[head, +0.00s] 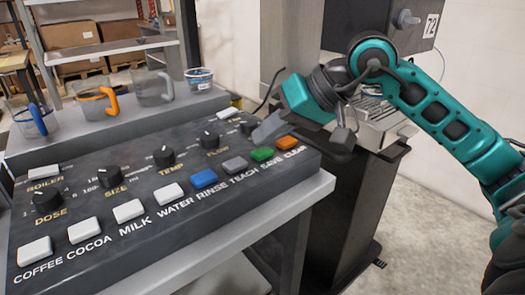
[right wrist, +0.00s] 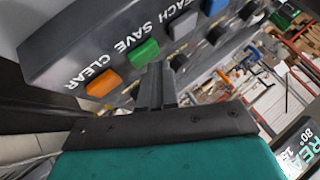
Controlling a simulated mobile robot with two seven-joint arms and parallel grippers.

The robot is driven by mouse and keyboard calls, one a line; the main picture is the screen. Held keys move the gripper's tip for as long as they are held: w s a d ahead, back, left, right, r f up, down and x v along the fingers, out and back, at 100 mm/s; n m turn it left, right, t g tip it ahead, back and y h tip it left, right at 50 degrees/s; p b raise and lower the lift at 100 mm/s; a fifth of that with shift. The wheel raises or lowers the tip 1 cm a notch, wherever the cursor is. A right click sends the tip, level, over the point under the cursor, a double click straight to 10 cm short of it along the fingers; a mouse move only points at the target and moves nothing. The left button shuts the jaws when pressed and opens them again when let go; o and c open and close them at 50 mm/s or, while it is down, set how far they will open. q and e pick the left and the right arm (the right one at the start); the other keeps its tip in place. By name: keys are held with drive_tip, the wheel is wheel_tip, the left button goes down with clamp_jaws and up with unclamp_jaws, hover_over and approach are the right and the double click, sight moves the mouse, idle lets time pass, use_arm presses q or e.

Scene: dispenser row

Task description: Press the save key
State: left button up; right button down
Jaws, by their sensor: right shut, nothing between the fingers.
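The save key (head: 262,154) is a green key in the front row of the dark panel (head: 150,215), between the grey teach key (head: 235,164) and the orange clear key (head: 287,142). My right gripper (head: 260,137) is shut and empty, its fingertips just behind the green key in the head view. In the right wrist view the save key (right wrist: 143,53) lies just beyond the shut fingertips (right wrist: 155,68), with the clear key (right wrist: 103,82) to its left. I cannot tell whether the tips touch anything. My left gripper is out of view.
Glass mugs, one with an orange handle (head: 97,102), and a cup (head: 199,79) stand on the ledge behind. A dark stand (head: 345,215) is to the right of the panel.

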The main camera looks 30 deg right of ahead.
sight(268, 151)
drive_tip(key=shift+f, duration=0.15)
drive_tip(key=shift+f+b, duration=0.4)
drive_tip(key=shift+b, duration=0.25)
idle(0.4)
drive_tip(key=shift+r, duration=0.15)
drive_tip(key=shift+r+p, duration=0.6)
drive_tip(key=shift+r, duration=0.2)
wheel_tip(268, 151, up, 5)
drive_tip(key=p, duration=0.4)
drive_tip(key=shift+r, duration=0.1)
